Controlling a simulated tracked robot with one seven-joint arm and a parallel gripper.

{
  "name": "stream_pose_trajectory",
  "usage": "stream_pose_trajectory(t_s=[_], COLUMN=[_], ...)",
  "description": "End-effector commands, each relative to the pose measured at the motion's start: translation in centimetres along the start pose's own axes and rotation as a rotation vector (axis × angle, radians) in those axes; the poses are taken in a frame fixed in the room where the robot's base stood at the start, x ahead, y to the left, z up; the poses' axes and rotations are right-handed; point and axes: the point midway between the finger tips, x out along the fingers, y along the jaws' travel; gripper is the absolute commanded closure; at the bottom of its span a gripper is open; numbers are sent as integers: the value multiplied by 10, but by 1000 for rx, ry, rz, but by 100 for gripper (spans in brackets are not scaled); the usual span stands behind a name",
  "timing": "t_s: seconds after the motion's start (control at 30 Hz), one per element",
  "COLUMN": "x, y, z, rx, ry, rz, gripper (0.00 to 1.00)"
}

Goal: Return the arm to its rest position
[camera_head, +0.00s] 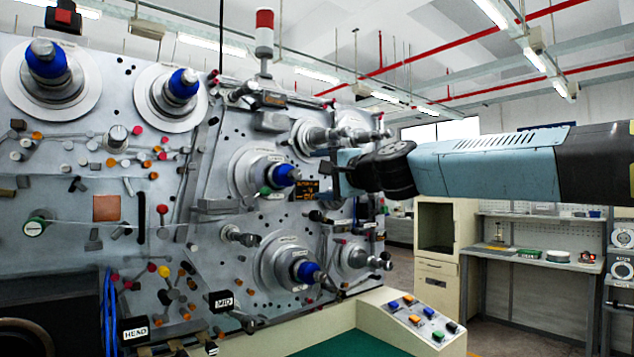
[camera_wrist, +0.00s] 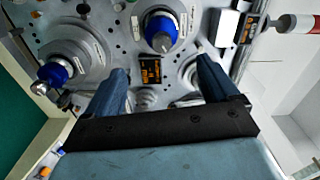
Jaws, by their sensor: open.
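My arm reaches in from the right in the head view, and my gripper (camera_head: 334,176) is at its left end, in front of the right part of the machine panel (camera_head: 225,155). In the wrist view my gripper (camera_wrist: 162,66) has its two blue-grey fingers spread apart with nothing between them. Beyond the fingers are a spindle with a blue hub (camera_wrist: 160,32) and a small orange-lit display (camera_wrist: 150,70). Another blue-hubbed spindle (camera_wrist: 55,72) is to the left of the fingers. Whether a fingertip touches the panel cannot be told.
More blue-hubbed spindles (camera_head: 47,63) and many small pegs and knobs stick out of the panel. A button console (camera_head: 420,320) stands low at the front right. A workbench (camera_head: 535,255) and a cream cabinet (camera_head: 435,245) stand behind. A red-and-white signal lamp (camera_head: 264,35) rises above the panel.

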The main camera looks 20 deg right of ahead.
Motion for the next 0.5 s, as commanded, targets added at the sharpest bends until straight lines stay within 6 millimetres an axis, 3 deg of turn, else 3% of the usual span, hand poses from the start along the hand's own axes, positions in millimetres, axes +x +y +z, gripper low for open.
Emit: stream_pose_trajectory(t_s=[0.27,0.5], x=[-4,-38], y=[4,42], z=[6,49], rx=[-33,-277], ry=[-14,-125], rz=[12,123], gripper=[12,12])
